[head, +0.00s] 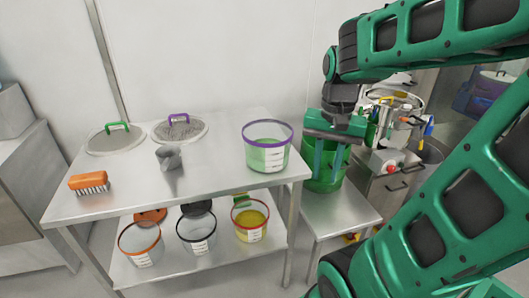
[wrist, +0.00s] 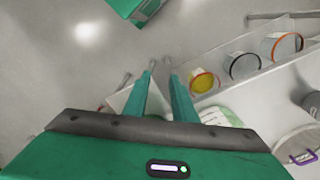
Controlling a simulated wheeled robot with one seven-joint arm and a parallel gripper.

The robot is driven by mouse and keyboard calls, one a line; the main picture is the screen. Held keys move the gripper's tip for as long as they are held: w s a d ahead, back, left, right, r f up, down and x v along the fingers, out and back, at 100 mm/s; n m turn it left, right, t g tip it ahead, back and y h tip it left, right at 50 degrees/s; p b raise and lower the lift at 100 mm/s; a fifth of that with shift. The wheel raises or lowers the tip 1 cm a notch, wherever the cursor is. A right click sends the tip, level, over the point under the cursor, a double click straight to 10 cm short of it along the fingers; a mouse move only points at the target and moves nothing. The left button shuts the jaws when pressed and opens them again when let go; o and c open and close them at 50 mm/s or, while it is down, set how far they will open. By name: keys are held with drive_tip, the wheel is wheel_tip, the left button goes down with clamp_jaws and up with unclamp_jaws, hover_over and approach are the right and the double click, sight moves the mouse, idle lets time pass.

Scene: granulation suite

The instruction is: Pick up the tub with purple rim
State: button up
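The tub with purple rim (head: 267,156) stands upright at the right end of the steel table in the head view. It is clear, with pale green contents and a white label. My gripper (head: 328,168) is to the right of this tub, fingers pointing down, apart from it. In the wrist view my gripper (wrist: 161,75) shows two separated fingers with nothing held between them. A pale green and white surface (wrist: 220,117) beside the right finger may be the tub, but its rim is hidden there.
The table (head: 215,190) also holds an orange brush (head: 88,183), a grey scoop (head: 169,158) and lids with green (head: 115,138) and purple (head: 180,130) handles. Several tubs sit on the lower shelf (head: 190,262). A green bucket (head: 322,184) stands behind my fingers on a low bench (head: 345,212).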

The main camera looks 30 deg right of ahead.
sight(275, 161)
drive_tip(key=w+r+m, duration=0.2)
drive_tip(key=w+m, duration=0.8)
drive_tip(key=w, duration=1)
drive_tip(key=shift+m, duration=0.4)
drive_tip(key=f, duration=0.3)
drive_tip(key=w+f, duration=0.1)
drive_tip(key=f, duration=0.6)
drive_tip(key=shift+w+d+f, duration=0.1)
drive_tip(key=shift+w+f, duration=0.15)
drive_tip(key=shift+f, duration=0.05)
clamp_jaws()
drive_tip(key=shift+r, duration=0.1)
